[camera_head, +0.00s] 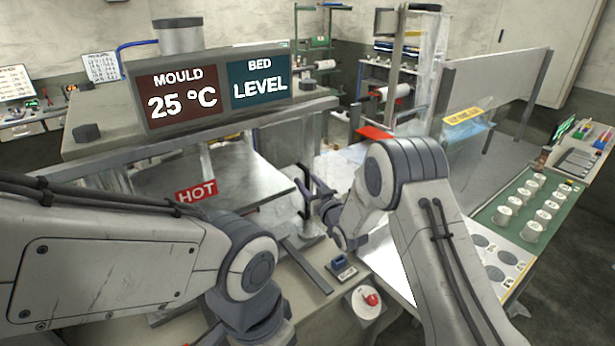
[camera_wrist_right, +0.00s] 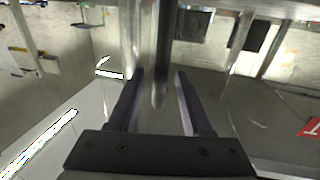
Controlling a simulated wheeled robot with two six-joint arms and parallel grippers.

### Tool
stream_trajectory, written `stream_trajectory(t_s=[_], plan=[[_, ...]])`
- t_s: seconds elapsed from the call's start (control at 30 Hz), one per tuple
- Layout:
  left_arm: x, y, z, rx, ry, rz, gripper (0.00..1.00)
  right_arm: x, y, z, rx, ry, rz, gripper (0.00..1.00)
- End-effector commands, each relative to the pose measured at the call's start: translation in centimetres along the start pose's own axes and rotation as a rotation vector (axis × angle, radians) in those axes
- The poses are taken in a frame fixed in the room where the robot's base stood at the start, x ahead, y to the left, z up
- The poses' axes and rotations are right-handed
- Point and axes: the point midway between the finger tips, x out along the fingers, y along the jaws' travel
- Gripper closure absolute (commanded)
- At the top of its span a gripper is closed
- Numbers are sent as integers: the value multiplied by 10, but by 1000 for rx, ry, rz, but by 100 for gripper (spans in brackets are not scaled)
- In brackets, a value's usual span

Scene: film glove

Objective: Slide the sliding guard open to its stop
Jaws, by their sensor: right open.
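The sliding guard (camera_head: 283,138) is a clear panel under the top rail at the front of the machine. Its dark upright handle (camera_head: 303,214) stands at the panel's right side. In the right wrist view a dark upright bar (camera_wrist_right: 165,45), apparently the handle, ends between the fingers, beside a pale metal post. My right gripper (camera_head: 314,190) is at the handle in the head view. Its jaws (camera_wrist_right: 158,88) are open, one finger on each side of the bar, with gaps showing. My left arm crosses the lower left; its gripper is out of view.
A metal plate with a red HOT sign (camera_head: 196,191) lies behind the guard. A display box (camera_head: 215,90) reads mould 25 °C and bed level. A green tray (camera_head: 490,214) of white cups stands right.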

Motion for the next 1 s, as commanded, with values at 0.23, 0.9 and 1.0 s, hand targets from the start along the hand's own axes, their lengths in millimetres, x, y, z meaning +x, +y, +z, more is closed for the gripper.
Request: stream_trajectory(t_s=[0.23, 0.9, 1.0], plan=[[-3, 0, 0, 1, 0, 0, 31, 7, 0, 0, 0, 0, 0, 50], [-3, 0, 0, 0, 0, 0, 31, 6, 0, 0, 0, 0, 0, 100], [-3, 0, 0, 0, 0, 0, 31, 6, 0, 0, 0, 0, 0, 100]])
